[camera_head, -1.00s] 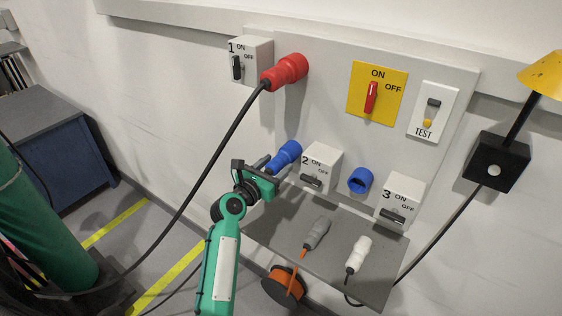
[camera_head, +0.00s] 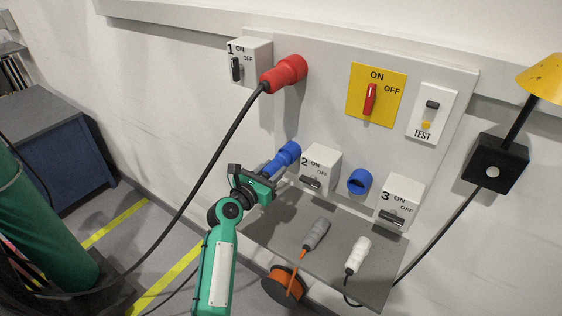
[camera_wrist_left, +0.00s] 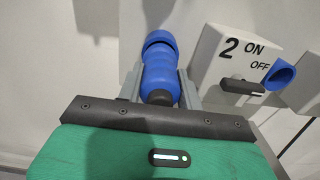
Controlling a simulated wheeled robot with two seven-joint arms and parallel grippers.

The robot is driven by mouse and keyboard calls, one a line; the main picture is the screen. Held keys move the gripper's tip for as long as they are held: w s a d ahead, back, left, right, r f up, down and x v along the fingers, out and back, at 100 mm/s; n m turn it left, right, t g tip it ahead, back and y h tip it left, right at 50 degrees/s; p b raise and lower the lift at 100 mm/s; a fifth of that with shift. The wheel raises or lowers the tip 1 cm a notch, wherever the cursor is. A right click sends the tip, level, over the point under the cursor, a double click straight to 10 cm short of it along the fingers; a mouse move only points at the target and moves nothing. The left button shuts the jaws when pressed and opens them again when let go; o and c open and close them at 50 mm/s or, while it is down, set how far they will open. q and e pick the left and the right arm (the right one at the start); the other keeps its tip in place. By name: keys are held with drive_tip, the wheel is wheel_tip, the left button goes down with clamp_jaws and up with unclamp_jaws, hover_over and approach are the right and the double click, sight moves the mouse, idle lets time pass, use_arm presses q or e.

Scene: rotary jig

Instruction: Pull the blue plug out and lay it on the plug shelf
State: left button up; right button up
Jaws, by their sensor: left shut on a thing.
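The blue plug (camera_head: 277,164) is at the blue socket (camera_head: 290,151) on the panel's lower left, beside switch box 2. In the left wrist view the blue plug (camera_wrist_left: 158,76) lies between the two fingers, with the wider blue socket (camera_wrist_left: 159,42) right beyond it. I cannot tell how deep the plug sits in the socket. My left gripper (camera_head: 268,175) is shut on the plug's rear part. The grey plug shelf (camera_head: 285,216) is below and to the right of the gripper. My right gripper is not in view.
A grey plug (camera_head: 315,234) and a white plug (camera_head: 359,252) lie on the shelf; its left part is clear. A red plug (camera_head: 285,73) with a black cable hangs above left. Switch boxes 2 (camera_head: 322,166) and 3 (camera_head: 400,200) flank an empty blue socket (camera_head: 359,181).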

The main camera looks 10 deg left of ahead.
use_arm(q)
drive_tip(key=shift+s+a+r, duration=0.1)
drive_tip(key=shift+s+a, duration=0.1)
drive_tip(key=shift+s, duration=0.4)
drive_tip(key=p+v, duration=0.2)
drive_tip(key=v, duration=0.2)
drive_tip(key=shift+s+a, duration=0.1)
drive_tip(key=shift+s, duration=0.2)
idle(0.5)
